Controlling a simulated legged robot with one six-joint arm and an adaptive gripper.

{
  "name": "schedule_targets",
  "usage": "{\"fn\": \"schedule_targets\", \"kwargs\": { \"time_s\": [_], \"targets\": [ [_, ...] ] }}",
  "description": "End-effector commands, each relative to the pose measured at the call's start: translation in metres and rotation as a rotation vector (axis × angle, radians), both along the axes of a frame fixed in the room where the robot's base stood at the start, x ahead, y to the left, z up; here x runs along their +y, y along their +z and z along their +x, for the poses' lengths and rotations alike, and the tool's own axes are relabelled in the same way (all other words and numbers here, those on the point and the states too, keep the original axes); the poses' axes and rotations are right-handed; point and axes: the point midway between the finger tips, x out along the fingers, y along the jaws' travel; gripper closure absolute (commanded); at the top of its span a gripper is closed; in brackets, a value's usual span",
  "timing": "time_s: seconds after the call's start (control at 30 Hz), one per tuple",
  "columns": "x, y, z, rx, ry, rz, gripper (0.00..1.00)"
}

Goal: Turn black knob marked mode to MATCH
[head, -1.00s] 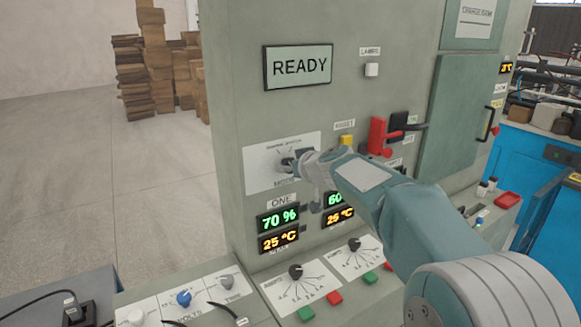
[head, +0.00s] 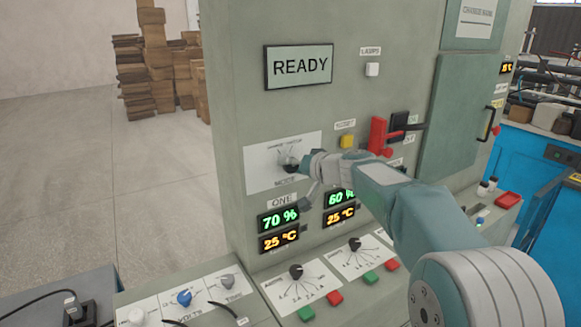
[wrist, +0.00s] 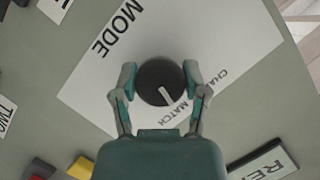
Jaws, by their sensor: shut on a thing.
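The black mode knob (wrist: 160,78) has a white pointer line and sits on a white plate (wrist: 92,78) marked MODE. The pointer is directed at the word MATCH, with CHARGE printed further right. My gripper (wrist: 160,74) has one finger on each side of the knob and is shut on it. In the head view, the plate (head: 259,172) is on the grey cabinet front, and my gripper (head: 299,164) comes to the knob from the right, hiding part of it.
A READY display (head: 298,67) is above the plate. A yellow button (head: 347,141) and a red lever (head: 378,134) are to the right, near my arm. Lit readouts (head: 278,220) and a sloping desk with small knobs (head: 296,271) are below.

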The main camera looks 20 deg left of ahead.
Motion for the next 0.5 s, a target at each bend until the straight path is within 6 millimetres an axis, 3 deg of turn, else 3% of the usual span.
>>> {"fn": "schedule_targets", "kwargs": {
  "time_s": [0.5],
  "targets": [
    [-0.0017,-0.0023,0.0023,0.220,-0.008,0.184,0.89]
  ]
}}
